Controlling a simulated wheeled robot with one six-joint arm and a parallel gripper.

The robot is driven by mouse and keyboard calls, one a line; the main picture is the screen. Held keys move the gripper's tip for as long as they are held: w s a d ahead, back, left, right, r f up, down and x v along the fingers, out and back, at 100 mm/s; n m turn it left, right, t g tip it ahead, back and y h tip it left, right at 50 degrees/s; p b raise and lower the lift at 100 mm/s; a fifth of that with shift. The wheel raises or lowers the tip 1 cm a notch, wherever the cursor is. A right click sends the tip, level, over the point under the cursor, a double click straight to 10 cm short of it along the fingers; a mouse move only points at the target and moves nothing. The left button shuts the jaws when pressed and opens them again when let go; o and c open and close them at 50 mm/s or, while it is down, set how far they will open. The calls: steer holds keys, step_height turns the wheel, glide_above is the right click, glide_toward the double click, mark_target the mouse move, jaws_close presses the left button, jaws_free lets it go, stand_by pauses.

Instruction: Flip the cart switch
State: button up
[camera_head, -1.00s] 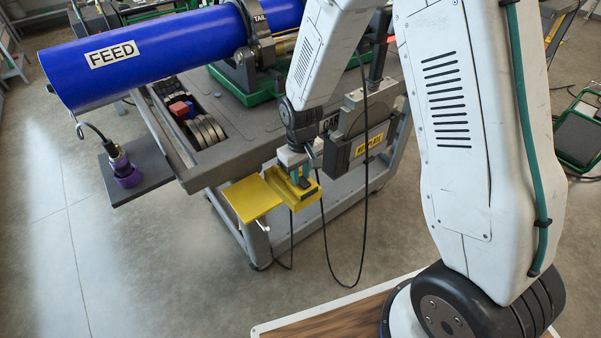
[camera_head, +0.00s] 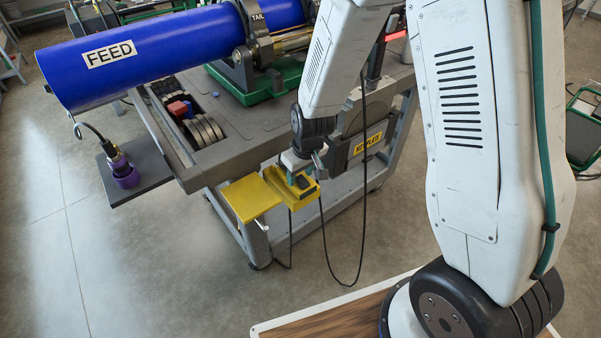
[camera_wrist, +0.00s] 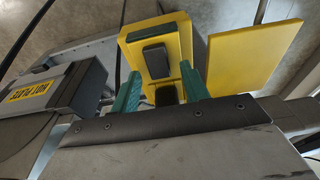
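The cart switch is a dark rocker (camera_wrist: 155,61) on a yellow box (camera_wrist: 181,38) at the cart's corner. The yellow box also shows in the head view (camera_head: 284,205), low on the near side beside a yellow plate. My gripper (camera_wrist: 163,92) has two green fingers standing apart with nothing gripped between them. In the wrist view the fingers lie at the near end of the box, around a small dark part, with the rocker just beyond their tips. In the head view my gripper (camera_head: 301,180) is right over the box. Whether it touches the box I cannot tell.
The yellow plate (camera_wrist: 250,50) stands out to the right of the box in the wrist view. The hot plate unit (camera_head: 368,143) is close to my wrist. A black cable (camera_head: 327,245) hangs below. A blue FEED pipe (camera_head: 150,55) lies across the cart; the floor in front is open.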

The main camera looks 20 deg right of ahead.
mark_target(305, 184)
steer(key=r, duration=0.2)
steer(key=s+r, duration=0.1)
steer(key=r, duration=0.4)
steer(key=shift+s+d+r, duration=0.25)
steer(key=shift+r, duration=0.1)
steer(key=shift+s, duration=0.25)
steer(key=s+d+r+m, duration=0.2)
steer(key=s+d+r, duration=0.2)
steer(key=s+r, duration=0.7)
steer(key=s+d+r+m, duration=0.2)
steer(key=s+d+r, duration=0.2)
steer(key=s+r, duration=0.6)
steer(key=shift+s+r+g+h, duration=0.4)
steer(key=shift+s, duration=1.3)
